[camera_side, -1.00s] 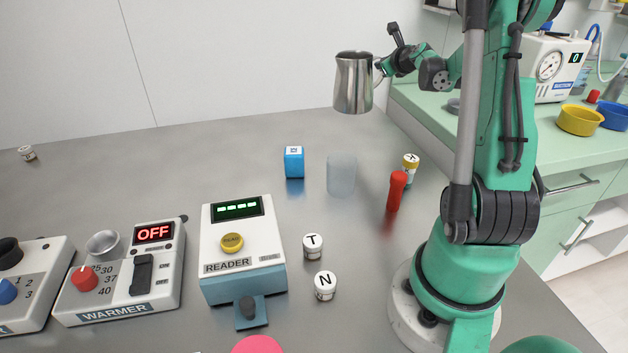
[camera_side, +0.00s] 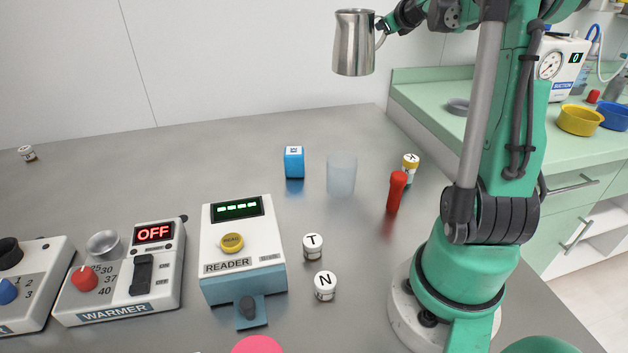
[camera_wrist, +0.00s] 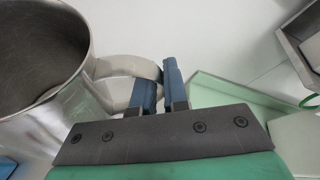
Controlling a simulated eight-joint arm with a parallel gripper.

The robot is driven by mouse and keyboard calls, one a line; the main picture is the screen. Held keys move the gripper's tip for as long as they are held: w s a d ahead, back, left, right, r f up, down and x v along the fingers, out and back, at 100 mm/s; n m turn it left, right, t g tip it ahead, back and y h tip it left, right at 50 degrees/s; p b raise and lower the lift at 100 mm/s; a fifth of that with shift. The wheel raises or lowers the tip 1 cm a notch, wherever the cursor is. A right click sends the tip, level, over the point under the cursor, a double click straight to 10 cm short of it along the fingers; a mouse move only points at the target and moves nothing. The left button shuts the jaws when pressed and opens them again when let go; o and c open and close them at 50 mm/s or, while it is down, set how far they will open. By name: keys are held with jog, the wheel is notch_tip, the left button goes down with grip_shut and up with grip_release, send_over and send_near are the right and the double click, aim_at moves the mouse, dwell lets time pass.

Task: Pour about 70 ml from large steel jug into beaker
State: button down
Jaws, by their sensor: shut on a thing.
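The large steel jug (camera_side: 354,44) hangs upright in the air, high above the beaker. My gripper (camera_side: 384,24) is shut on its handle, at the jug's right side. In the wrist view the jug (camera_wrist: 50,115) is at the left, and the two blue fingers of my gripper (camera_wrist: 158,88) close around the handle (camera_wrist: 128,66). The jug's open mouth shows dark inside; I cannot tell the liquid level. The beaker (camera_side: 341,176) is a clear, frosted-looking cup standing upright on the steel table, well below the jug and apart from it. I see no liquid in it.
A blue box (camera_side: 294,162) stands left of the beaker. A red capped tube (camera_side: 396,191) and a yellow-banded vial (camera_side: 410,168) stand to its right. The table's back left is mostly clear.

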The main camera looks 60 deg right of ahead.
jog(key=w+a+f+n+t+y, duration=0.1)
jog(key=w+f+n+t+y, duration=0.2)
jog(key=w+f+n+y, duration=0.45)
jog(key=w+a+f+n+g+y, duration=0.1)
jog(key=w+a+f+n+y, duration=0.4)
jog(key=a+f+n+y, duration=0.2)
jog(key=shift+a+f+y, duration=0.55)
jog(key=shift+f+y, duration=0.5)
jog(key=shift+f, duration=0.5)
jog(key=s+a+r+n+t, duration=0.5)
jog(key=s+a+r+n, duration=0.3)
jog(key=r+n, duration=0.2)
jog(key=shift+s+a+r+h, duration=0.15)
jog(key=shift+a+r+h, duration=0.05)
jog(key=shift+r+h, duration=0.1)
jog(key=shift+s+a+r+n+t, duration=0.4)
jog(key=shift+s+a+n, duration=0.05)
jog(key=shift+n, duration=0.5)
jog(key=shift+s+a+r+n+y, duration=0.35)
jog(key=shift+s+a+n+y, duration=0.2)
jog(key=shift+s+a, duration=0.2)
dwell(1.2)
